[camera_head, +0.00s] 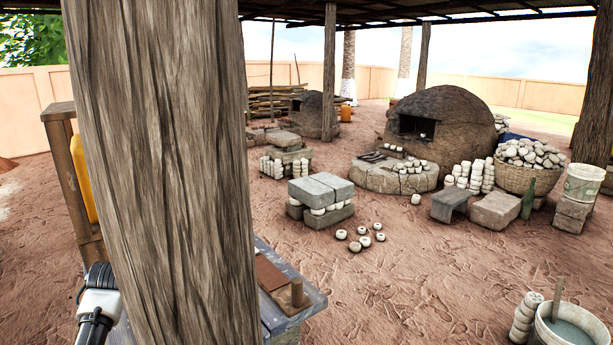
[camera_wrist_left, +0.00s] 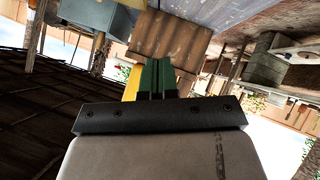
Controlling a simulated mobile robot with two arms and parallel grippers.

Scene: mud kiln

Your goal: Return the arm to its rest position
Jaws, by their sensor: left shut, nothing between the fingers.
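My left gripper (camera_wrist_left: 158,78) shows in the left wrist view, its two green fingers together with nothing between them. A part of my left arm (camera_head: 99,303), white and black, shows at the lower left of the head view, beside a thick wooden post (camera_head: 165,170). The post hides what lies behind it, and I cannot make out the gripper in the head view. My right gripper is in neither view.
A wooden frame (camera_head: 60,150) with a yellow object (camera_head: 82,180) stands left of the post. A table (camera_head: 290,305) with a brown board stands right of it. Stone blocks (camera_head: 320,190), white pots and a domed kiln (camera_head: 440,125) are farther off. Bare ground lies between.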

